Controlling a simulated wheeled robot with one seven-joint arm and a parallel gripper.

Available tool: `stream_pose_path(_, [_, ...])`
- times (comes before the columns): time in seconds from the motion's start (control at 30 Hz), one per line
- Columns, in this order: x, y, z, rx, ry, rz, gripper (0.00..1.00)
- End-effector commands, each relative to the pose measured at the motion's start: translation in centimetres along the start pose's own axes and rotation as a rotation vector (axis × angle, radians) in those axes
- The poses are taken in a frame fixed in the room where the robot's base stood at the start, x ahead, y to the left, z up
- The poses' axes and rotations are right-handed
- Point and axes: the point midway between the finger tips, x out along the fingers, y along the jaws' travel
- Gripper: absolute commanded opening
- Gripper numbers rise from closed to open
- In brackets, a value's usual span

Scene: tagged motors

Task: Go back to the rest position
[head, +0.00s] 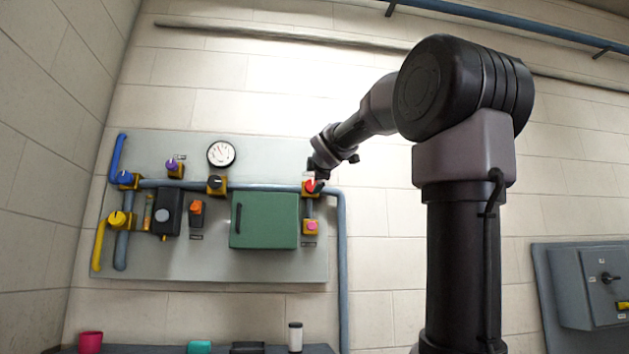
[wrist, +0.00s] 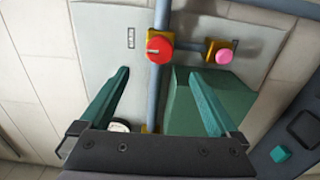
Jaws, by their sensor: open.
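My gripper (wrist: 158,98) is open and empty in the wrist view, its two green fingers spread wide apart. A red knob (wrist: 160,48) on a yellow mount shows just beyond the fingertips, between them in the picture; the gripper does not appear to touch it. In the head view my arm reaches from the right towards the wall panel (head: 275,155), and its end is at the red knob (head: 312,186) near the panel's right edge. The fingers are hard to make out there.
A pink knob (head: 311,227) sits below the red one, and a green box (head: 265,220) is to its left. A gauge (head: 221,153), pipes and several coloured knobs fill the panel. A shelf (head: 130,350) below holds small items. A grey switch box (head: 590,285) is at right.

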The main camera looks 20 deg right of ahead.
Motion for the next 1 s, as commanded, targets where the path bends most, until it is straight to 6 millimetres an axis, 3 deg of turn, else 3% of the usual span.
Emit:
stream_pose_path(0.57, [-0.2,0.0,0.0,0.002,0.000,-0.001,0.97])
stream_pose_path(0.67, [-0.8,-1.1,0.0,0.054,-0.002,-0.027,0.97])
stream_pose_path(0.77, [-2.5,-4.5,-0.2,0.225,-0.013,-0.108,0.97])
stream_pose_path(0.87, [-5.6,-10.2,-0.7,0.497,-0.047,-0.246,0.97])
stream_pose_path(1.0, [-11.2,-19.5,-2.1,0.906,-0.150,-0.474,0.97])
